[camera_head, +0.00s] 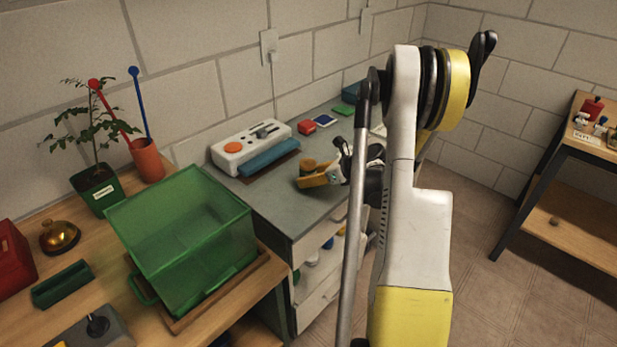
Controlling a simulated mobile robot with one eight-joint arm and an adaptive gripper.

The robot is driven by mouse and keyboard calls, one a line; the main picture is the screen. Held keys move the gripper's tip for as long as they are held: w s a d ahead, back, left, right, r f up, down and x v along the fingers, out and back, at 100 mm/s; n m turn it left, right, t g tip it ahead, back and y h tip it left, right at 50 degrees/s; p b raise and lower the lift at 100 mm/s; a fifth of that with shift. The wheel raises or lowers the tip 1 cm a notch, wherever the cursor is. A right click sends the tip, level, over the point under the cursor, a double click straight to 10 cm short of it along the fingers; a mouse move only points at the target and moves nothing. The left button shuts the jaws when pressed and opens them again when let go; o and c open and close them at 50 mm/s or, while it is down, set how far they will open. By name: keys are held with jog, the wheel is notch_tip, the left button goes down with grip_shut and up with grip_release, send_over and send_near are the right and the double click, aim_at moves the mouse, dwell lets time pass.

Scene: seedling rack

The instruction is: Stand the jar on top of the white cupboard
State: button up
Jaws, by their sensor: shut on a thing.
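My gripper (337,170) is over the grey-topped unit with white fronts, which looks like the white cupboard (266,205). It is shut on a small amber-yellow thing with a brown round end, which looks like the jar (316,181). The jar appears tilted or lying, with its brown end towards the upper left. It is just above or touching the grey top; I cannot tell which. The fingers are small in view, and my arm hides part of the gripper and the right side of the unit.
A white device with an orange knob (232,147) and a blue block (270,157) stand behind on the unit. Small red (306,127) and blue (325,120) boxes are farther back. A green clear crate (190,235) stands left. The front of the grey top is clear.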

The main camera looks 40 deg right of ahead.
jog(key=o, duration=1.3)
jog(key=shift+s+d+r, duration=0.1)
jog(key=shift+s+r, duration=0.1)
jog(key=shift+r, duration=0.15)
jog(key=p+v, duration=0.4)
jog(key=v, duration=0.6)
jog(key=shift+r, duration=0.1)
jog(key=shift+s+d+r, duration=0.2)
jog(key=shift+s+r, duration=0.05)
jog(key=shift+s, duration=0.3)
